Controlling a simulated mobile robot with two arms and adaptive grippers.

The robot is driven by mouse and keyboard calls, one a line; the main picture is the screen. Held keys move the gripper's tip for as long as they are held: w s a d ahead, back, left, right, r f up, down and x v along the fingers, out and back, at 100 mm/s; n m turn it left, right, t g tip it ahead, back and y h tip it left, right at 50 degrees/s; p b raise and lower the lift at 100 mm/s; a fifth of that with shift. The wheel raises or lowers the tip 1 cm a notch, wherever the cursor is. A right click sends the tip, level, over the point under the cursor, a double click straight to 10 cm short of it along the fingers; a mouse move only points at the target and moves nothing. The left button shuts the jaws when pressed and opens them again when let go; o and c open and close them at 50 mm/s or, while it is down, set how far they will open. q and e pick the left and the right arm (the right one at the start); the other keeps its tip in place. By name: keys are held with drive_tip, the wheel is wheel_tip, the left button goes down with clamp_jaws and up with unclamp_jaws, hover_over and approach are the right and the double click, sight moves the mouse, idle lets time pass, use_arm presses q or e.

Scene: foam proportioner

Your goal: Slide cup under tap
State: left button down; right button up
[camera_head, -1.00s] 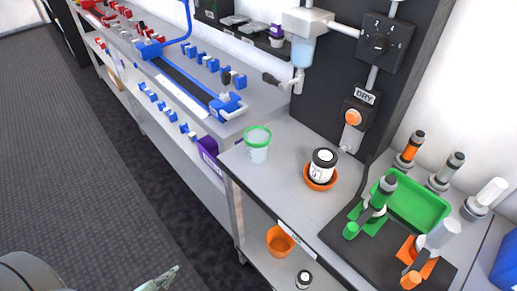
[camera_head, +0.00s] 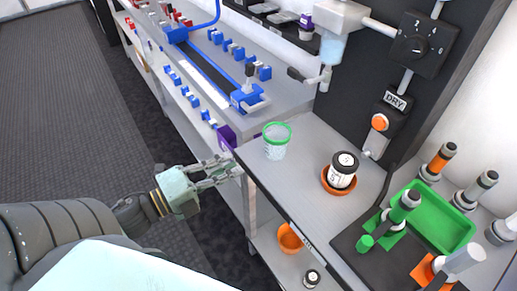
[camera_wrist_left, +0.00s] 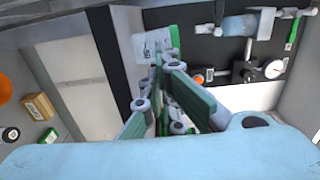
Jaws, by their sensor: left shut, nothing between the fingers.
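The cup (camera_head: 275,146) is translucent with a green rim and stands upright near the front edge of the grey counter (camera_head: 315,195). It also shows just beyond the fingers in the left wrist view (camera_wrist_left: 148,45). The tap (camera_head: 323,82), with a dark handle, hangs below the clear dispenser behind the cup, to its right in the head view. The cup is not under it. My left gripper (camera_head: 232,167) is shut and empty, left of the cup and apart from it, in front of the counter edge. My right gripper is not in view.
A black-lidded white jar (camera_head: 342,168) stands in an orange dish right of the cup. A dark panel with a dial (camera_head: 416,46) and an orange button (camera_head: 379,122) rises behind. A green tray (camera_head: 436,222) lies at right. Counter between cup and tap looks clear.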

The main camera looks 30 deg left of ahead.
sight(267, 146)
use_arm(q)
drive_tip(key=p+x, duration=0.1)
drive_tip(key=x, duration=0.8)
drive_tip(key=shift+w, duration=0.1)
